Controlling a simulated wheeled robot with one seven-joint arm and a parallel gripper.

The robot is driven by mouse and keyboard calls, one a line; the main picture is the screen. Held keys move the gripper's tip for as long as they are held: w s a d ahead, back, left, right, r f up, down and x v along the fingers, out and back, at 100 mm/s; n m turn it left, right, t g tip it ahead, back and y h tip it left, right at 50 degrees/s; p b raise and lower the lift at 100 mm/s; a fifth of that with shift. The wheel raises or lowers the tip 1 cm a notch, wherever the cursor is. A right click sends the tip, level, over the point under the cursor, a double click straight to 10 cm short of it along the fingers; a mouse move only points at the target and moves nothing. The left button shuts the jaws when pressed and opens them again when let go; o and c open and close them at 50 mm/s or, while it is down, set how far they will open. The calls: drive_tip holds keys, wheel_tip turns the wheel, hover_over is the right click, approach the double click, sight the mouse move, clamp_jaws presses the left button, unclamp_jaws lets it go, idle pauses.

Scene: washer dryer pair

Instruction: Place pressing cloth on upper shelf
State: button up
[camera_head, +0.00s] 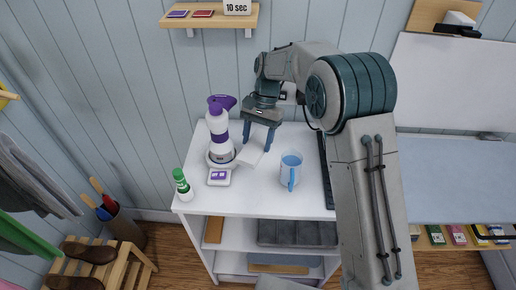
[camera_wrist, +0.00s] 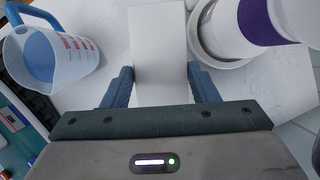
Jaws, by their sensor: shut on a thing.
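My gripper (camera_head: 258,140) points down over the white cart top, its blue fingers shut on a flat white rectangular piece (camera_head: 250,155), which looks like the pressing cloth. In the wrist view the white piece (camera_wrist: 159,45) lies between the two fingers (camera_wrist: 162,84) and extends away from them. I cannot tell whether it touches the cart top. The cart has an upper shelf (camera_head: 240,232) under its top, holding a grey ribbed folded item (camera_head: 297,233) and a brown board. A wooden wall shelf (camera_head: 209,17) is higher up, at the back.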

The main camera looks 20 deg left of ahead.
sight(257, 150)
drive_tip(key=shift+f, duration=2.35)
drive_tip(key=shift+f, duration=0.15)
drive_tip(key=o, duration=0.7)
drive_tip(key=v, duration=1.2)
drive_tip(key=shift+r, duration=0.25)
